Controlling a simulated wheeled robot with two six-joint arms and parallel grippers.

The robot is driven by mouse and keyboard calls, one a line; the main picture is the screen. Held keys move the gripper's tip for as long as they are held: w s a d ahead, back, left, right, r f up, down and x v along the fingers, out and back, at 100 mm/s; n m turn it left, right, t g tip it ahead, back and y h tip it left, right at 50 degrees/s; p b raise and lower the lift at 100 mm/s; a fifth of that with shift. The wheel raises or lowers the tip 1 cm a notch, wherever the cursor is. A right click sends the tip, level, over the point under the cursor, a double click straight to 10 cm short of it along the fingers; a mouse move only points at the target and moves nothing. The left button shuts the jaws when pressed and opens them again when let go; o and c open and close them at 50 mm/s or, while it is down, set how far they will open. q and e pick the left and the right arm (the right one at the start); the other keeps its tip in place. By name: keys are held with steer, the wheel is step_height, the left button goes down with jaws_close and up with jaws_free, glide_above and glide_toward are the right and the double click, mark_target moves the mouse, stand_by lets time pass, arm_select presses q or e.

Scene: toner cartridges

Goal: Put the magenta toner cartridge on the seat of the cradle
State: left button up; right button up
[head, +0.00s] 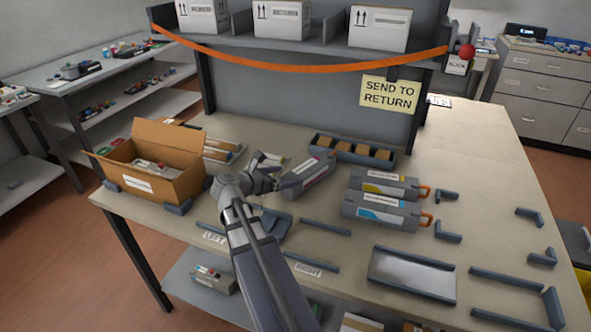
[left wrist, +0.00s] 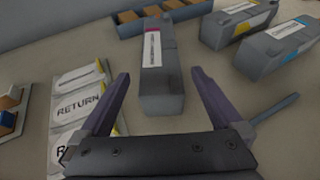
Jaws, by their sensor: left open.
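The magenta toner cartridge (head: 312,178) is a grey block with a magenta-marked label, lying on the table left of the other cartridges. It also shows in the left wrist view (left wrist: 160,88), its near end in line with the gap between my fingers. My left gripper (head: 276,172) is open and empty beside its left end; in the left wrist view the fingers (left wrist: 160,78) stand on either side with space showing. A blue-grey fixture (head: 271,218), perhaps the cradle, is partly hidden by my left arm, near the LEFT and RIGHT labels. My right gripper is not in view.
Yellow (head: 386,186) and cyan (head: 381,211) cartridges lie to the right. A blue-grey tray (head: 352,150) with brown blocks is behind. An open cardboard box (head: 163,184) stands left. A flat tray (head: 412,275) and corner brackets occupy the front right.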

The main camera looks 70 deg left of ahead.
arm_select(q)
steer(key=shift+v, duration=1.8)
steer(key=g+h+p, duration=0.2)
steer(key=g+p, duration=0.2)
steer(key=p, duration=0.5)
glide_toward(306, 169)
steer(key=w, duration=0.1)
steer(key=w+a+f, duration=0.1)
steer(key=shift+w+a+f, duration=0.1)
steer(key=shift+w, duration=0.3)
steer(key=shift+w+a, duration=0.1)
steer(key=shift+w, duration=0.2)
steer(key=shift+w+a+f, duration=0.1)
steer(key=shift+w+f, duration=0.15)
steer(key=shift+f, duration=0.35)
steer(key=shift+b+x, duration=0.85)
steer(key=shift+b, duration=0.05)
steer(key=shift+f, duration=0.1)
steer(key=f+b, duration=0.1)
steer(key=w+a+f+b, duration=0.1)
steer(key=w+f+b, duration=0.1)
steer(key=shift+a+f+b, duration=0.3)
steer(key=shift+f+b, duration=0.1)
steer(key=shift+w+a+f, duration=0.15)
steer(key=shift+w+f, duration=0.1)
steer(key=shift+w, duration=0.1)
steer(key=shift+r, duration=0.1)
